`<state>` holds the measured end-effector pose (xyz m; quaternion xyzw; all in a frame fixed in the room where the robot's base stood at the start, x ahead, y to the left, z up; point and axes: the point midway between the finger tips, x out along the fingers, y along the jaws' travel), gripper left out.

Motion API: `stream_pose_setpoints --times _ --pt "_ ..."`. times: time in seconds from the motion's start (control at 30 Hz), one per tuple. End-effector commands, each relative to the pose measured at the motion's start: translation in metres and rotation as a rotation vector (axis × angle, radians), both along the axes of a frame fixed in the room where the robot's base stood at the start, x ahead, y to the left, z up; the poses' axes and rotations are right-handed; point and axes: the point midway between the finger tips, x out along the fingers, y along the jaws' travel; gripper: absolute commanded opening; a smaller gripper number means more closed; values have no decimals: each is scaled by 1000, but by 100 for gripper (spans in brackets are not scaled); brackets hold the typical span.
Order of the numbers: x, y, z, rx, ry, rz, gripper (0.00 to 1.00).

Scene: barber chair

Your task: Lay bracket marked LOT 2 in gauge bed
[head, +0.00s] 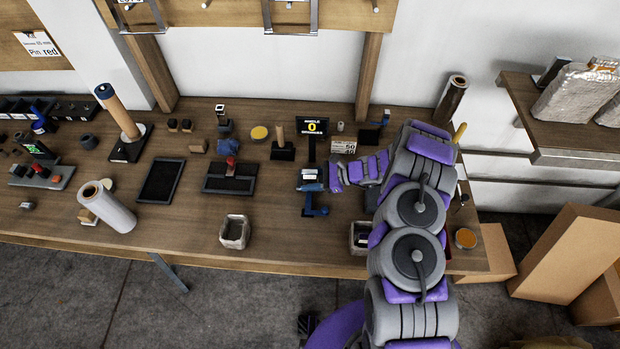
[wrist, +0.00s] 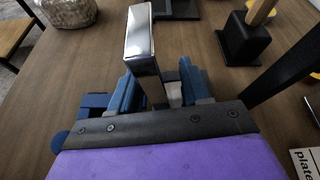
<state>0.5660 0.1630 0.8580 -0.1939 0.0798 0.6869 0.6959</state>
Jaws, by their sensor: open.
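My gripper (wrist: 158,85) is open, with its jaws on either side of an upright, bar-like piece (wrist: 139,42) with a shiny metal face. I cannot tell whether they touch it. No LOT 2 mark is readable, so I cannot tell whether this piece is the bracket. In the head view my gripper (head: 326,180) reaches left, beside a small pale-topped dark piece (head: 308,175). A blue part (head: 316,210) shows just below it. Which thing is the gauge bed is unclear; a display reading 0 (head: 312,127) stands behind the gripper on a dark post.
A dark tray (head: 207,178) with a red-topped block (head: 231,168) lies left of the gripper. A block with a wooden peg (head: 282,152) stands behind. Open bins (head: 234,232) sit near the front edge. The bench (head: 275,222) is clear between the left bin and my gripper.

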Motion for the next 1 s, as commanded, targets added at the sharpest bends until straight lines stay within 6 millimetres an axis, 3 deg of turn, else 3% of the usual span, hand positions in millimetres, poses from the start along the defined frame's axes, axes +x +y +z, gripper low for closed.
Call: stream_pose_setpoints --times 0.13,0.63,1.0 --pt "0 0 0 0 0 0 47" --pt "0 0 0 0 0 0 0" --pt "0 0 0 0 0 0 0"
